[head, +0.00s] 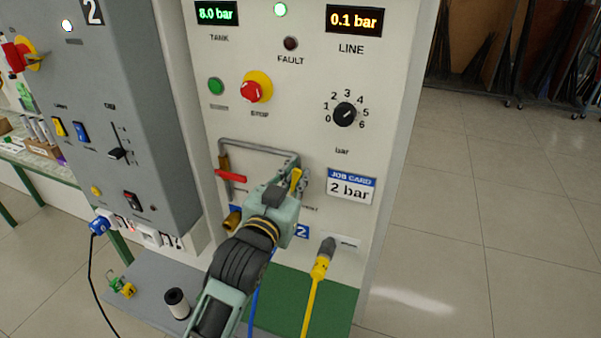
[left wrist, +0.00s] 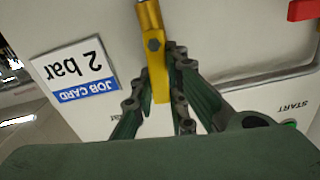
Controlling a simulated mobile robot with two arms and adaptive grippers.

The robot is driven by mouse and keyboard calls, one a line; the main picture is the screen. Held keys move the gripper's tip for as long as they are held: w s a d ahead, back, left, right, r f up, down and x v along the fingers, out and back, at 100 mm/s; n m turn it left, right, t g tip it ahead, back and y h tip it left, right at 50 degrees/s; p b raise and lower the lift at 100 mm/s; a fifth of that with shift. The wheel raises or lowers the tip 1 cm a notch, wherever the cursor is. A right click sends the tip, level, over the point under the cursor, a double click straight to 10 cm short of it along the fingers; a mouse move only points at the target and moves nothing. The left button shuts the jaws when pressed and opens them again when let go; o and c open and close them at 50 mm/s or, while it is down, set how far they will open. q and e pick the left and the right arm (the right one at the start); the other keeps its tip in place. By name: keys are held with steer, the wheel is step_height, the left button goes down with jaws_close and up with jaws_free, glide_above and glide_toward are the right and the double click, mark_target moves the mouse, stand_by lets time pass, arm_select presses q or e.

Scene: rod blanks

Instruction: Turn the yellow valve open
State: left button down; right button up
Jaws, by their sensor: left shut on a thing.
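The yellow valve's lever (head: 296,178) is on the lower front of the white panel, partly hidden by my left gripper (head: 294,172). In the left wrist view the yellow lever (left wrist: 156,68) stands between the two dark fingers of the gripper (left wrist: 160,85), which are closed on its sides. The lever's end is near the fingers, and the valve body behind it is mostly out of sight. In the head view the lever is close to upright, slightly tilted. My right gripper is in neither view.
A red valve lever (head: 230,176) sits left on the same pipe (head: 255,144). The job card (head: 351,187) reads 2 bar. The tank display (head: 216,14) reads 8.0 bar, the line display (head: 354,20) 0.1 bar. A yellow plug (head: 321,264) with its hose is below right.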

arm_select(q)
steer(key=shift+a+f+n+p, duration=0.1)
steer(key=shift+a+n+p, duration=0.2)
steer(key=shift+n, duration=0.4)
steer(key=c, duration=1.7)
jaws_free()
steer(key=shift+w, duration=0.1)
steer(key=v, duration=1.2)
